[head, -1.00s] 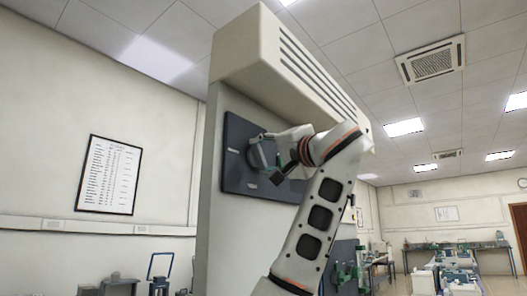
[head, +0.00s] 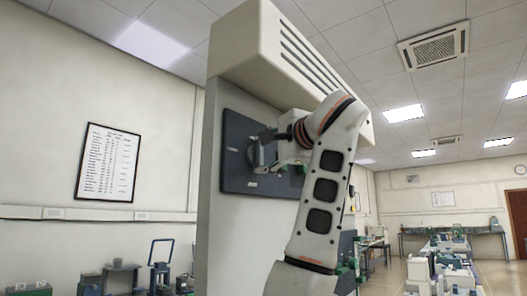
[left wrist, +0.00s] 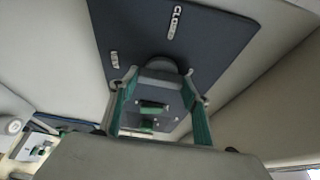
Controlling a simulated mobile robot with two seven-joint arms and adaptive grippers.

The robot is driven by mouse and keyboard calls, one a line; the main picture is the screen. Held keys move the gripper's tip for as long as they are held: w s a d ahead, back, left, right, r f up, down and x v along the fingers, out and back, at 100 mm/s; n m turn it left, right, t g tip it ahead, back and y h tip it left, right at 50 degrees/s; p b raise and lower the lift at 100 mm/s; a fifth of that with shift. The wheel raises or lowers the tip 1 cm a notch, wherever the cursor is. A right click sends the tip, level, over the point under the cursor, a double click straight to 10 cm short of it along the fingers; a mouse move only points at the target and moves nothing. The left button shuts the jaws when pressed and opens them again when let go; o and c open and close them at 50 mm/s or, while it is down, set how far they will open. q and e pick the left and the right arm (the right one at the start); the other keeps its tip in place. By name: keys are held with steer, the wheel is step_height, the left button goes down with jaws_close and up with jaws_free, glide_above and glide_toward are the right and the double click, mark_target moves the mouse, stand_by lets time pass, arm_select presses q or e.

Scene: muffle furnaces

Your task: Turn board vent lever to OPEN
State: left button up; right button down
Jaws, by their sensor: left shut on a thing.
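The dark blue vent board (head: 236,125) is fixed to the pale panel under a slotted hood. A grey lever with a round hub (left wrist: 165,64) sticks out from the board. My left gripper (head: 275,150) is at the lever, in front of the board. In the left wrist view its green-padded fingers (left wrist: 160,85) stand on both sides of the lever, shut on it. The lever's far end is partly hidden. My right gripper is not in view.
The pale hood (head: 290,60) juts out just above the board and my left arm. A framed chart (head: 107,162) hangs on the left wall. Benches with equipment (head: 455,245) stand at the back right.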

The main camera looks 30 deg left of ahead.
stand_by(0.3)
arm_select(q)
steer(key=o, duration=1.1)
